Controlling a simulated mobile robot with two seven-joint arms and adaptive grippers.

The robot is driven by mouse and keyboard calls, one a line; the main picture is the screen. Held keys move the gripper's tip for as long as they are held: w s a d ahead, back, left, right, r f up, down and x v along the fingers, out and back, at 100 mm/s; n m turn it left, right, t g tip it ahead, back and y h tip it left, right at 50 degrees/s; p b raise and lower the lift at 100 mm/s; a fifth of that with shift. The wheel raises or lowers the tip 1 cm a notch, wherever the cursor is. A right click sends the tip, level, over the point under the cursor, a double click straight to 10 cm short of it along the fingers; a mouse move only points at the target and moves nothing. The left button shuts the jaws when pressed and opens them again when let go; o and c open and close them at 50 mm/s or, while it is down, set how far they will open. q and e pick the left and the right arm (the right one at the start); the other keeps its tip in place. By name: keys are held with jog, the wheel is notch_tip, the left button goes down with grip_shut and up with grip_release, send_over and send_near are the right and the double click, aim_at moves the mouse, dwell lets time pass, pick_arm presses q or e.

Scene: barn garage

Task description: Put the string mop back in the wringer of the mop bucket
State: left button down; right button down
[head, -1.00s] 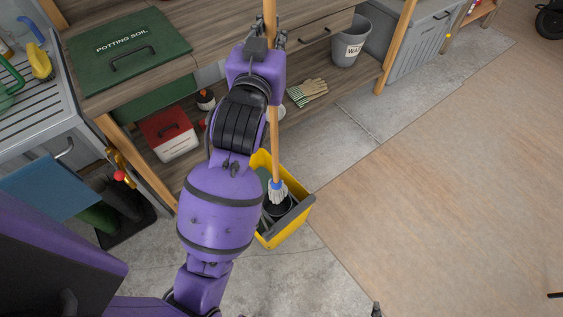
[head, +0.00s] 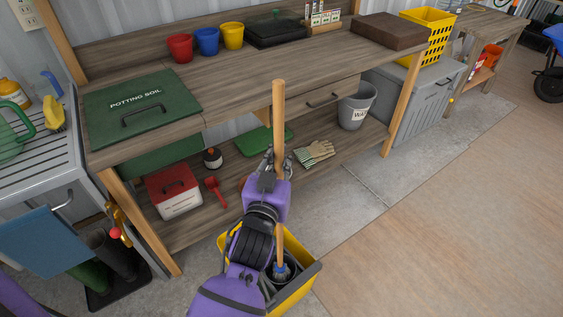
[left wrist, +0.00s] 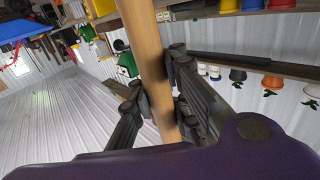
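The string mop has a long wooden handle (head: 279,120) that stands nearly upright. Its blue-and-grey head (head: 281,272) sits low within the dark round wringer of the yellow mop bucket (head: 305,285). The strands are mostly hidden. The bucket stands on the floor in front of the bench, partly covered by my left arm. My left gripper (head: 271,160) is shut around the handle, well above the bucket. In the left wrist view, the dark fingers (left wrist: 160,95) press on both sides of the handle (left wrist: 148,50). My right gripper is out of view.
The wooden workbench (head: 230,85) runs behind the bucket, its lower shelf holding gloves (head: 315,153), a red-and-white box (head: 174,192) and a grey waste bin (head: 355,106). Boots (head: 105,250) stand at left. The floor to the right is clear.

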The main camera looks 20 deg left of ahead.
pick_arm(q)
jog(key=shift+f, duration=0.8)
jog(key=shift+f, duration=0.1)
jog(key=c, duration=1.7)
grip_release()
jog(key=shift+f, duration=0.1)
jog(key=shift+o, duration=0.2)
